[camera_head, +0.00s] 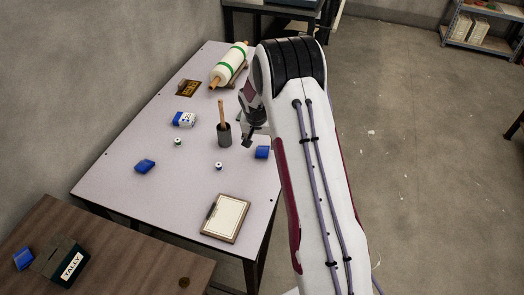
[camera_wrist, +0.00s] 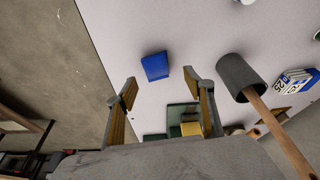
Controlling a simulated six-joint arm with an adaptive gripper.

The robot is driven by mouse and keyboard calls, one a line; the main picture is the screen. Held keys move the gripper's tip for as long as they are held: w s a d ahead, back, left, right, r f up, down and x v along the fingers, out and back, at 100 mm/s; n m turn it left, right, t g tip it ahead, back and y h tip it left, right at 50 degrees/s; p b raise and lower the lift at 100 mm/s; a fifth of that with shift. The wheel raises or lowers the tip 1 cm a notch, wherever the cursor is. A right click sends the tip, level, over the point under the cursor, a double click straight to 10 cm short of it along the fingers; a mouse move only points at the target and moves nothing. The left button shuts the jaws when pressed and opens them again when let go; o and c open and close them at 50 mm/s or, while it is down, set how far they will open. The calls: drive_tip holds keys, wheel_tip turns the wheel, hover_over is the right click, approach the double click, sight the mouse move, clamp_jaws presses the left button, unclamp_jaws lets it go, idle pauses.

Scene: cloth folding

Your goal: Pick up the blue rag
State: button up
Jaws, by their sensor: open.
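Several small blue folded cloth-like pieces show, and I cannot tell for sure which is the task's blue rag. One blue piece (camera_head: 262,152) lies near the table's right edge, just right of my gripper (camera_head: 247,141). It appears to be the blue piece (camera_wrist: 155,66) in the wrist view, beyond and between my fingertips (camera_wrist: 160,80). My gripper is open and empty, above the table and apart from the piece. Another blue piece (camera_head: 145,166) lies on the left part of the table. A third (camera_head: 23,258) lies on the brown table.
A dark cup (camera_head: 224,134) with a wooden handle stands near my gripper; it also shows in the wrist view (camera_wrist: 238,78). A blue-white box (camera_head: 184,119), a clipboard (camera_head: 226,218), a small spool (camera_head: 219,166) and a green-banded roll (camera_head: 229,65) are on the pale table (camera_head: 120,195).

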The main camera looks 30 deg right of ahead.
sight(262, 149)
drive_tip(key=shift+d+x, duration=0.15)
drive_tip(key=shift+x, duration=0.65)
drive_tip(key=shift+d+x, duration=0.15)
drive_tip(key=shift+x, duration=1.6)
drive_tip(key=c, duration=0.8)
